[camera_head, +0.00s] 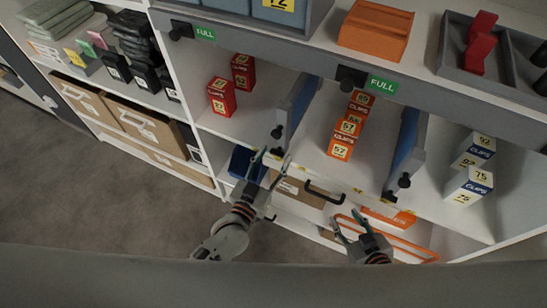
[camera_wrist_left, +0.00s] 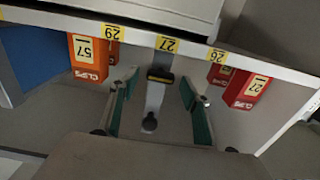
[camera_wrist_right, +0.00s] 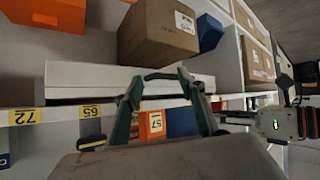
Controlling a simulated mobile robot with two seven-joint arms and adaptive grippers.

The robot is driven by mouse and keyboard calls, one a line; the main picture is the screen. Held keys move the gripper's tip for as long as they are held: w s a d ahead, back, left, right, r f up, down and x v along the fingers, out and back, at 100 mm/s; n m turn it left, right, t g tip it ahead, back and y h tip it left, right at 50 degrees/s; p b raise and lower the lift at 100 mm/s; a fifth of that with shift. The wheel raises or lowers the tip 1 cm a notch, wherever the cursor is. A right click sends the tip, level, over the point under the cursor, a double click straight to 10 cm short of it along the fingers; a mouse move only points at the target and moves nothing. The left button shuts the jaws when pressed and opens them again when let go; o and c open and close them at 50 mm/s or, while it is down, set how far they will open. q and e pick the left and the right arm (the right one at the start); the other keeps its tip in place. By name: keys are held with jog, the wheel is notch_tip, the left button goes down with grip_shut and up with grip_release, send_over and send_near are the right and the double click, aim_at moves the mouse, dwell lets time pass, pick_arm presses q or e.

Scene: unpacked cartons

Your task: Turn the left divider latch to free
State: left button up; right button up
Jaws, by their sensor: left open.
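The left divider (camera_head: 297,106) is a blue upright panel in the shelf bay, with its dark latch knob (camera_head: 277,132) at the front end. In the left wrist view a flat black latch piece (camera_wrist_left: 160,76) sits near the yellow 27 label, with a round black knob (camera_wrist_left: 149,123) on the same grey strip. My left gripper (camera_head: 269,163) is open in front of this divider end. Its teal fingers (camera_wrist_left: 160,105) stand on either side of the strip, apparently apart from it. My right gripper (camera_head: 355,227) is open, lower and to the right, near the orange-edged tray. The latch's lock state is unclear.
Red cartons (camera_head: 221,97) stand left of the divider and orange cartons (camera_head: 341,148) right of it. A second blue divider (camera_head: 406,150) stands further right. A blue bin (camera_head: 246,164) and a black handle (camera_head: 323,193) are below the shelf edge. Grey floor is clear at left.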

pick_arm(q)
jog(key=c, duration=1.1)
jog(key=shift+n, duration=0.3)
jog(key=n+p, duration=0.1)
jog(key=n, duration=0.1)
jog(key=shift+w+n, duration=0.1)
jog(key=shift+n, duration=0.3)
jog(key=n+p, duration=0.1)
jog(key=n, duration=0.2)
jog(key=shift+a+n, duration=0.1)
jog(key=shift+n, duration=0.2)
jog(key=n, duration=0.4)
jog(key=shift+f+n, duration=0.1)
jog(key=shift+n, duration=0.2)
jog(key=n, duration=0.6)
jog(key=shift+f, duration=0.1)
jog(key=shift+n, duration=0.3)
